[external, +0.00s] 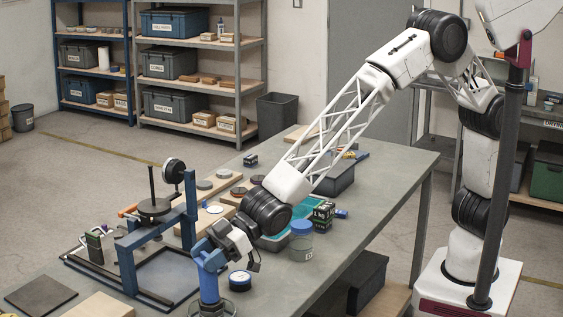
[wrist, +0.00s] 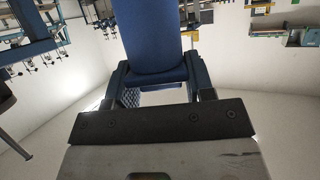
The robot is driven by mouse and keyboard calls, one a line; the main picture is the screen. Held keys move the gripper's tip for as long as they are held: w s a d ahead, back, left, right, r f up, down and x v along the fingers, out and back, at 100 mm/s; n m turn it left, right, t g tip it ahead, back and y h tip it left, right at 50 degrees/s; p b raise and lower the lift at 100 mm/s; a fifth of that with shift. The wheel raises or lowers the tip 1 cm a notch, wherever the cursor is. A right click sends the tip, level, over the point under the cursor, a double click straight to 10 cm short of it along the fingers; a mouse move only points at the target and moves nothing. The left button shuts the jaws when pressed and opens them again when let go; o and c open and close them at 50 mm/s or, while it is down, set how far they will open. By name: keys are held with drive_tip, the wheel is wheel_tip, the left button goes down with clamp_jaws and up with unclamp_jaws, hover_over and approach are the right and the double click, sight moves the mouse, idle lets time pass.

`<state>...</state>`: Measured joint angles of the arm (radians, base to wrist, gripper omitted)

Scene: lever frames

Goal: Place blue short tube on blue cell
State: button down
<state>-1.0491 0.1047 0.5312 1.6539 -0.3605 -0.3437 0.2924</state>
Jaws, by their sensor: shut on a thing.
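My gripper (external: 209,260) is low over the near part of the bench, with its blue fingers closed around an upright blue tube (external: 209,287). In the wrist view, the same tube (wrist: 150,40) fills the space between the fingers of my gripper (wrist: 152,76), touching or nearly touching both. The tube's lower end is over a clear round rim (external: 211,309) at the picture's bottom edge; I cannot tell whether it rests there or hangs above it. I cannot make out for certain which thing is the blue cell.
A blue lever frame (external: 131,262) with a dark round pan (external: 153,209) stands left of my gripper. A blue-lidded jar (external: 302,242) and a teal tray (external: 272,245) stand farther right.

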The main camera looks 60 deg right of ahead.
drive_tip(key=shift+f, duration=0.1)
idle(0.3)
drive_tip(key=shift+c, duration=2.4)
unclamp_jaws()
drive_tip(key=shift+f, duration=0.1)
drive_tip(key=shift+r, duration=0.2)
drive_tip(key=v, duration=0.7)
drive_tip(key=shift+d, duration=0.2)
drive_tip(key=shift+s+r, duration=0.15)
drive_tip(key=shift+s, duration=0.05)
